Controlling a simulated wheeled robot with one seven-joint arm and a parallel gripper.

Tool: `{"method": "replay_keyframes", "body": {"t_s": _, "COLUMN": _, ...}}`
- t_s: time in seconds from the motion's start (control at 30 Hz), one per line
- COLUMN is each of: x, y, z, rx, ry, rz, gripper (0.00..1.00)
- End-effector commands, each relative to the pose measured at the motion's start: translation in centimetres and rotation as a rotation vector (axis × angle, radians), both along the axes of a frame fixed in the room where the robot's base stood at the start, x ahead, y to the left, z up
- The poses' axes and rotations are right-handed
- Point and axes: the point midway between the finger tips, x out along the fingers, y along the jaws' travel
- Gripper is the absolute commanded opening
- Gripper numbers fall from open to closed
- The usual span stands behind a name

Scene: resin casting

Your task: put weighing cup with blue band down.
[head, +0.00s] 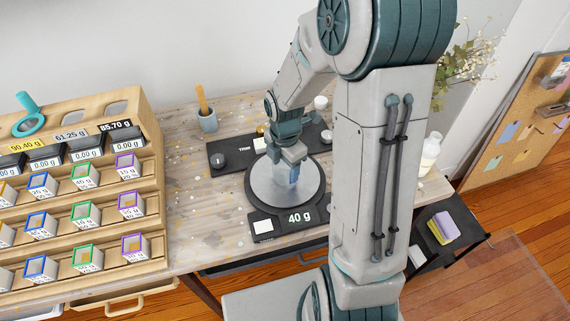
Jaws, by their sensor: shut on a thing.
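My gripper (293,166) is above the round plate of the black scale (256,194), pointing down. It is shut on the weighing cup with the blue band (294,176), of which only a small bluish part shows between the fingers. The cup is at the plate's middle; I cannot tell whether it touches the plate. The scale's display reads 40 g.
A wooden rack (152,225) at left holds several small cups with coloured bands. A black panel (217,162) with a knob lies behind the scale. The tabletop (205,220) left of the scale is clear.

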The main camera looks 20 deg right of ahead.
Motion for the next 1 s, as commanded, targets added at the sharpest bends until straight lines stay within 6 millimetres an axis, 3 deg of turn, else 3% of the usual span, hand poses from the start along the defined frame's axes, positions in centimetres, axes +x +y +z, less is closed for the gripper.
{"method": "replay_keyframes", "body": {"t_s": 0.17, "x": 0.0, "y": 0.0, "z": -0.5, "rx": 0.0, "ry": 0.001, "rz": 0.0, "gripper": 0.38}}
{"method": "replay_keyframes", "body": {"t_s": 0.2, "x": 0.0, "y": 0.0, "z": -0.3, "rx": 0.0, "ry": 0.0, "rz": 0.0, "gripper": 0.71}}
{"method": "replay_keyframes", "body": {"t_s": 0.23, "x": 0.0, "y": 0.0, "z": -0.3, "rx": 0.0, "ry": 0.0, "rz": 0.0, "gripper": 0.79}}
{"method": "replay_keyframes", "body": {"t_s": 0.27, "x": 0.0, "y": 0.0, "z": -0.3, "rx": 0.0, "ry": 0.0, "rz": 0.0, "gripper": 0.82}}
{"method": "replay_keyframes", "body": {"t_s": 0.53, "x": 0.0, "y": 0.0, "z": -0.2, "rx": 0.0, "ry": 0.0, "rz": 0.0, "gripper": 0.82}}
{"method": "replay_keyframes", "body": {"t_s": 0.67, "x": 0.0, "y": 0.0, "z": 0.8, "rx": 0.0, "ry": -0.002, "rz": -0.001, "gripper": 0.82}}
{"method": "replay_keyframes", "body": {"t_s": 1.0, "x": 0.1, "y": 0.0, "z": 7.9, "rx": -0.002, "ry": -0.006, "rz": 0.0, "gripper": 0.82}}
